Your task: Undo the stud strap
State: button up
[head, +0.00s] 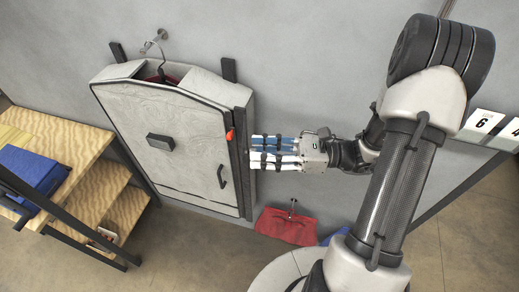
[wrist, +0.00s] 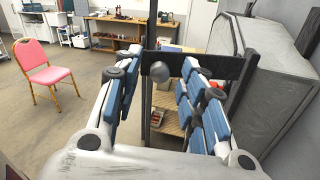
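A pale grey garment bag (head: 165,135) hangs by a hook on the wall, with dark edging and a small black handle on its front. It also fills the right of the wrist view (wrist: 268,95). In the wrist view a dark strap (wrist: 222,67) reaches out from the bag's side, with a round grey stud (wrist: 160,71) near its end. My gripper (head: 251,152) is beside the bag's right edge. Its blue-padded fingers are apart, and the strap end and stud appear between them in the wrist view. Whether the fingers touch the strap cannot be told.
A red tab (head: 229,133) is at the bag's right edge. A red bag (head: 287,226) hangs low on the wall. A wooden shelf unit (head: 75,150) with a blue folded item (head: 35,168) stands at the left. A pink chair (wrist: 52,75) stands on open floor.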

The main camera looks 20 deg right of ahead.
jog(key=shift+w+a, duration=0.15)
jog(key=shift+a, duration=0.3)
jog(key=shift+c, duration=0.2)
grip_shut()
dwell(0.4)
